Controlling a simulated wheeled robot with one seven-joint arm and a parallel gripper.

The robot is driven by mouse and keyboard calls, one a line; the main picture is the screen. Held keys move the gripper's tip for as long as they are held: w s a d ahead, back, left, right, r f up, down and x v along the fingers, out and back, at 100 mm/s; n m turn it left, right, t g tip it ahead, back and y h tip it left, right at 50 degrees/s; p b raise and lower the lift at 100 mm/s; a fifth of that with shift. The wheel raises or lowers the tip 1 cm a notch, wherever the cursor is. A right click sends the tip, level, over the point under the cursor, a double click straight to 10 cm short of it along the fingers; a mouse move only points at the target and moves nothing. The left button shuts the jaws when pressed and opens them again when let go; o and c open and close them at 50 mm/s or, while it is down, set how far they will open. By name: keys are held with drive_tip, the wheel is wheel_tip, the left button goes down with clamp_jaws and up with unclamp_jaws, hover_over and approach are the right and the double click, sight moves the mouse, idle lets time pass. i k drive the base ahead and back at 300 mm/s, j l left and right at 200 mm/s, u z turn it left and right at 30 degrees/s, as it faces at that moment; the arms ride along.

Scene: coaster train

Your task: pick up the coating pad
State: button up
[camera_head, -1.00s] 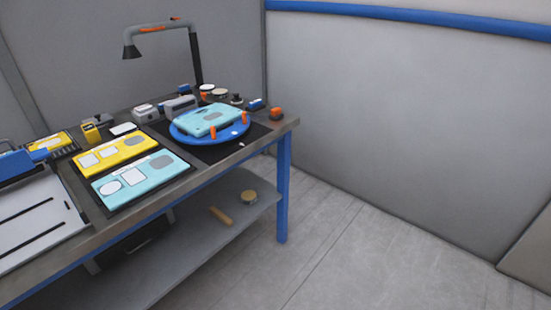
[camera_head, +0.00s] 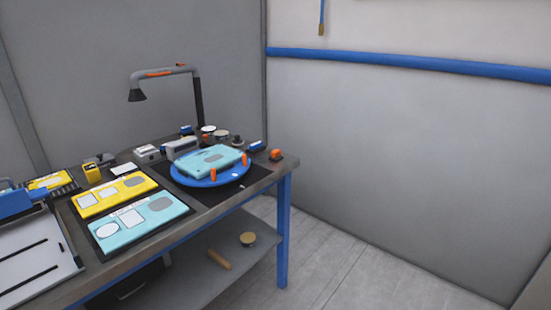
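I cannot tell for sure which object is the coating pad. Small candidates stand at the workbench's back right: a block with an orange top (camera_head: 276,155) near the corner, and a blue and dark block (camera_head: 257,146) just left of it. A light blue case (camera_head: 213,160) lies on a round blue turntable (camera_head: 183,180) with orange clamps, on a dark mat. My gripper is not in view.
The workbench (camera_head: 262,178) also holds a yellow panel (camera_head: 118,193), a light blue panel (camera_head: 166,212), a grey lamp arm (camera_head: 199,100) and small round tins (camera_head: 221,134). A round tan-topped item (camera_head: 247,239) and a tan cylinder (camera_head: 218,259) lie on the lower shelf. Floor (camera_head: 345,260) at right is clear.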

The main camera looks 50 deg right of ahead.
sight(276, 156)
drive_tip(key=i+j+z, duration=0.15)
drive_tip(key=i+z, duration=0.25)
drive_tip(key=i+j+z, duration=0.55)
drive_tip(key=z, duration=0.2)
drive_tip(key=i+j+z, duration=0.35)
drive_tip(key=l+u, duration=0.1)
drive_tip(key=u, duration=0.25)
drive_tip(key=i+l+u, duration=0.1)
drive_tip(key=u, duration=0.25)
drive_tip(key=l+u, duration=0.2)
drive_tip(key=u, duration=0.15)
drive_tip(key=l+u, duration=0.4)
drive_tip(key=l, duration=1.4)
